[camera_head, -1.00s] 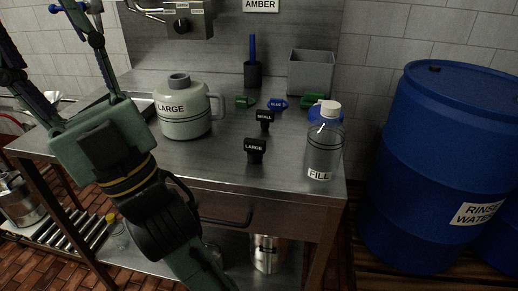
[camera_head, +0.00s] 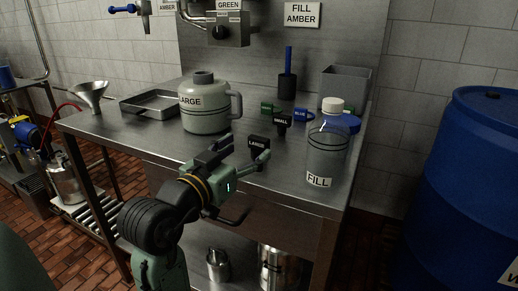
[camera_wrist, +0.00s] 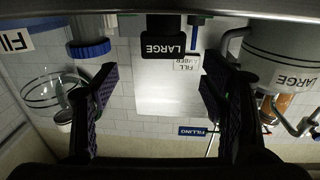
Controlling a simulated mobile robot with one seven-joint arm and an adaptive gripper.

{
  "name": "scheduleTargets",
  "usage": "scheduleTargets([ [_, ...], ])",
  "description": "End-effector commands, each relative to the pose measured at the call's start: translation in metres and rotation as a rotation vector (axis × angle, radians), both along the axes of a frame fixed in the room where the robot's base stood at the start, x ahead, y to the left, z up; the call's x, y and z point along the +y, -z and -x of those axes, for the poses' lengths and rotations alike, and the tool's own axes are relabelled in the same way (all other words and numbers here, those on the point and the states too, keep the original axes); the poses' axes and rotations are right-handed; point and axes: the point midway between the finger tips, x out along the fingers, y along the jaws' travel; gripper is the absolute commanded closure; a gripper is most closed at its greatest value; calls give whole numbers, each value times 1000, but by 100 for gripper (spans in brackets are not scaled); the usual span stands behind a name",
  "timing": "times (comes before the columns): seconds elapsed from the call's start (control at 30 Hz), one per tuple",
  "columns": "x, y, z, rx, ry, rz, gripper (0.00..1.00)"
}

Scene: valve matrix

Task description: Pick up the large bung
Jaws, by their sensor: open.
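The large bung (camera_head: 257,143) is black with a white LARGE label and stands on the steel table. My gripper (camera_head: 241,154) is at the table's front edge, close in front of the bung. In the wrist view, which is upside down, the bung (camera_wrist: 163,40) shows centrally, beyond my gripper's two spread, empty fingers (camera_wrist: 160,90). The fingers do not touch it there. In the head view a finger partly overlaps the bung's lower part.
The small bung (camera_head: 281,124) stands just behind. A clear FILL bottle (camera_head: 325,155) stands to the right and a LARGE jug (camera_head: 205,105) to the left. A drawer handle (camera_head: 236,216) lies below the table edge. A blue drum (camera_head: 470,170) stands at the right.

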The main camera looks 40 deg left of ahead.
Motion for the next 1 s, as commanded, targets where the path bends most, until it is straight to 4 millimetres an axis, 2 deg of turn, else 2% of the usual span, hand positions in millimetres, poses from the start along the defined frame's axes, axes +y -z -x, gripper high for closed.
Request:
scheduleTargets([
  [0.27,5,-2,-25,0,0,1,33],
  [0.53,13,-1,-62,-1,-1,0,33],
  [0.83,14,0,-67,-3,-3,-1,33],
  [1.0,14,0,-67,-3,-3,-1,45],
])
